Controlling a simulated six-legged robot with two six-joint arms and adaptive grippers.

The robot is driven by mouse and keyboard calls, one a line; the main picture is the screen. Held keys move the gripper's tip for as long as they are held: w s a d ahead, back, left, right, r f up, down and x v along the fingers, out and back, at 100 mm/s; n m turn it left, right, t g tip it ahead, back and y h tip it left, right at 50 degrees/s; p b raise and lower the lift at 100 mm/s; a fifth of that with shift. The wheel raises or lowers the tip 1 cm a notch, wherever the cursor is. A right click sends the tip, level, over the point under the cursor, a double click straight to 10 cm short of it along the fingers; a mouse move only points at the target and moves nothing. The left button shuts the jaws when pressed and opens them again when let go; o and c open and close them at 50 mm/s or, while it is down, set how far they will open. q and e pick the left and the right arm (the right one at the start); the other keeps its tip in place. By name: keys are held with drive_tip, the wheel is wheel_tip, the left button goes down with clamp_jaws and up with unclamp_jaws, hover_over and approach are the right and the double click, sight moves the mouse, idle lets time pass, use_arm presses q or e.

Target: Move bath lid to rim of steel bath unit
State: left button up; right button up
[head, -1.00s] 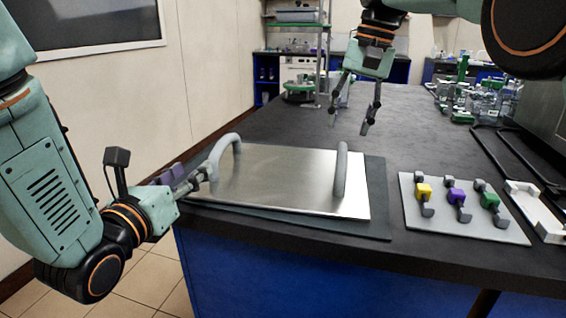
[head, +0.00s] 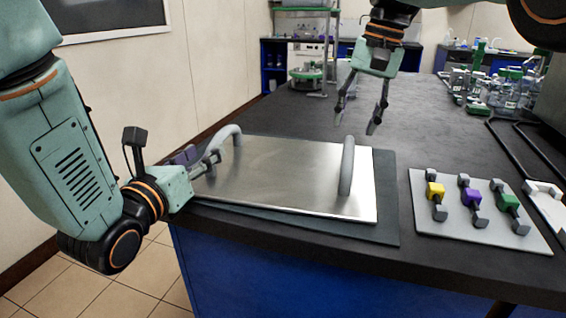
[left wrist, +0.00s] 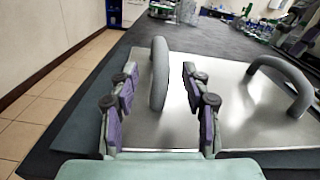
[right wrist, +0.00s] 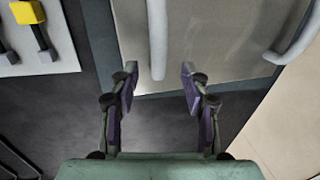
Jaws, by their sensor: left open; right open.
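The bath lid (head: 285,180) is a flat, shiny steel plate with two grey arched handles. It lies on a dark grey mat (head: 388,200) on the bench. My left gripper (head: 208,163) is open at the left handle (head: 222,138). In the left wrist view that handle (left wrist: 159,72) stands between the open fingers, with gaps visible. My right gripper (head: 358,115) is open and empty above the bench, behind the right handle (head: 347,165). In the right wrist view the right handle (right wrist: 157,40) shows ahead, between the line of the fingers. I cannot make out the steel bath unit.
A pale board (head: 470,234) with yellow, purple and green clamps lies right of the mat. Dark rails and a white part (head: 545,200) lie further right. Glassware and green-topped equipment (head: 495,85) stand at the back right. The bench behind the lid is clear.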

sight(210, 147)
use_arm(q)
drive_tip(key=x, duration=0.5)
drive_tip(key=shift+s+d, duration=0.1)
drive_tip(key=shift+d, duration=0.05)
use_arm(e)
drive_tip(key=f, duration=0.5)
drive_tip(key=shift+w+a, duration=0.2)
drive_tip(key=shift+a, duration=0.1)
use_arm(q)
drive_tip(key=shift+w, duration=0.4)
use_arm(e)
drive_tip(key=shift+a+f, duration=0.15)
drive_tip(key=shift+f, duration=0.15)
use_arm(q)
drive_tip(key=shift+d, duration=0.1)
drive_tip(key=shift+c, duration=0.5)
use_arm(e)
drive_tip(key=shift+c, duration=0.4)
use_arm(q)
drive_tip(key=c, duration=0.9)
use_arm(e)
clamp_jaws()
use_arm(q)
clamp_jaws()
drive_tip(key=shift+r, duration=0.1)
use_arm(e)
drive_tip(key=shift+r, duration=0.1)
